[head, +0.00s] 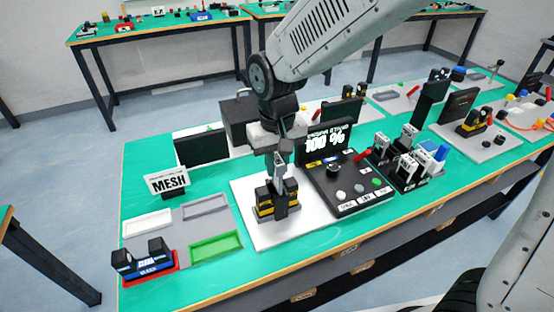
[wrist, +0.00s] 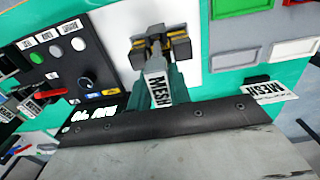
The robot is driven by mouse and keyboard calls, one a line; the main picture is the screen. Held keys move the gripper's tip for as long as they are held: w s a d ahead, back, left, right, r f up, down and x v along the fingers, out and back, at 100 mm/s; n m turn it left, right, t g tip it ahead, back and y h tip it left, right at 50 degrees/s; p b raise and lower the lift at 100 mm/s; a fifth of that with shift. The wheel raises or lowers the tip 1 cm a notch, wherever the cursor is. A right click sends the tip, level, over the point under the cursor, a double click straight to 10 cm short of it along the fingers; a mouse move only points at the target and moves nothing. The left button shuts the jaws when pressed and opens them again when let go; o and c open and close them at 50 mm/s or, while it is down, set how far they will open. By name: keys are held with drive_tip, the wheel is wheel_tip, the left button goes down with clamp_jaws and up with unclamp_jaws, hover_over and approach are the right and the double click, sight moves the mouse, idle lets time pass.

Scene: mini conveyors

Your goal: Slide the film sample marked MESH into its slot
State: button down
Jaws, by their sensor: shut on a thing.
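The film sample marked MESH (wrist: 158,88) is a narrow light piece with a black label in the wrist view. My gripper (head: 280,152) is shut on it and points down; the sample (head: 279,172) shows below the jaws in the head view. Directly below is a black and yellow holder (head: 265,210) on a white plate (head: 243,193). The holder also shows in the wrist view (wrist: 178,47), just beyond the sample's end. The sample's lower end is at the holder's top; whether it is inside the slot I cannot tell.
A control box (head: 345,190) with a lit display stands right of the holder, and a rack of samples (head: 405,170) beyond it. Left are a MESH sign (head: 168,183), a green tray (head: 216,248), a grey tray (head: 205,207) and a black-blue block (head: 153,263).

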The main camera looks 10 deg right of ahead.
sight(277, 189)
drive_tip(key=shift+f, duration=2.15)
drive_tip(key=shift+f, duration=0.1)
drive_tip(key=c, duration=1.2)
unclamp_jaws()
wheel_tip(277, 189, up, 8)
drive_tip(key=shift+f, duration=0.1)
